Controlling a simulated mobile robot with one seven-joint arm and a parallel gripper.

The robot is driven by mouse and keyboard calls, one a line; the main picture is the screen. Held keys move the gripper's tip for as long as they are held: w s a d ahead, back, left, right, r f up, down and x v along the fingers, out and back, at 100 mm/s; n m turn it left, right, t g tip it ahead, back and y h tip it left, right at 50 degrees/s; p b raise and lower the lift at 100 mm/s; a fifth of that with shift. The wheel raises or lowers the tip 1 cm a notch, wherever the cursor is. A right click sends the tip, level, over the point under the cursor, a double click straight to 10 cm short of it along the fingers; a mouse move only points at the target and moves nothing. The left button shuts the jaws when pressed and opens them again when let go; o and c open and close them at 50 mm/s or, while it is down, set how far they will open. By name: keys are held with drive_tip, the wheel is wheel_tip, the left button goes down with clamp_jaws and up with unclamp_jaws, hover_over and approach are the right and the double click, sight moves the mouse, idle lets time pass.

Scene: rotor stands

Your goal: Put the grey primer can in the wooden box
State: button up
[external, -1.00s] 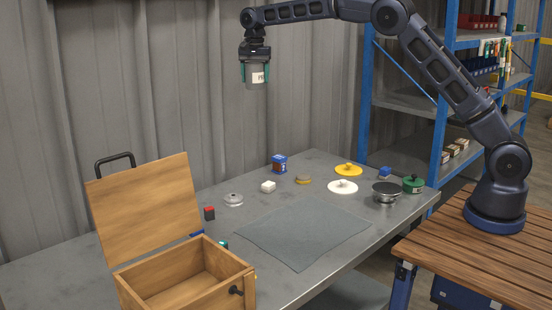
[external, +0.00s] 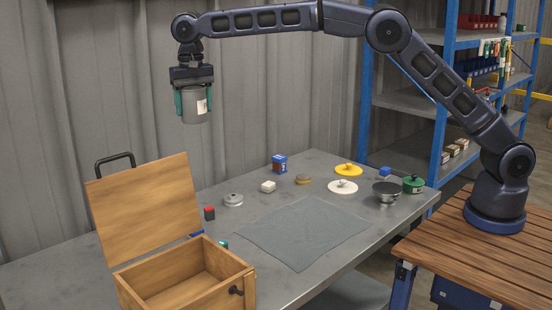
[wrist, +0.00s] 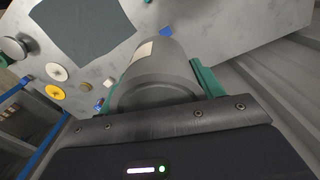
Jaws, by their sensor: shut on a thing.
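The grey primer can (external: 193,106) is upright in my gripper (external: 194,103), which is shut on its sides with green fingers. It hangs high above the table, above and right of the wooden box's raised lid. In the wrist view the can (wrist: 160,68) sits between the green fingers, and its pale label shows in part. The wooden box (external: 196,298) stands at the table's front left, cut off by the picture's lower edge. Its lid (external: 145,210) is raised and leans back. The part of its inside that shows looks empty.
On the grey table (external: 300,285) lie a dark cloth (external: 300,232), a silver lid (external: 233,200), a white block (external: 268,187), a red-and-black block (external: 209,213), a blue box (external: 280,164), yellow and white discs, and a dark round pan (external: 386,191). A corrugated wall stands behind.

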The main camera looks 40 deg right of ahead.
drive_tip(key=s+a+n, duration=0.5)
drive_tip(key=s+a, duration=1.5)
drive_tip(key=s, duration=0.3)
wheel_tip(320, 180, down, 38)
drive_tip(key=shift+w+r, duration=0.1)
drive_tip(key=shift+w, duration=0.05)
drive_tip(key=o, duration=1.3)
drive_tip(key=shift+f, duration=0.25)
drive_tip(key=shift+c, duration=0.2)
drive_tip(key=shift+r, duration=0.1)
wheel_tip(320, 180, up, 12)
drive_tip(key=shift+r, duration=0.1)
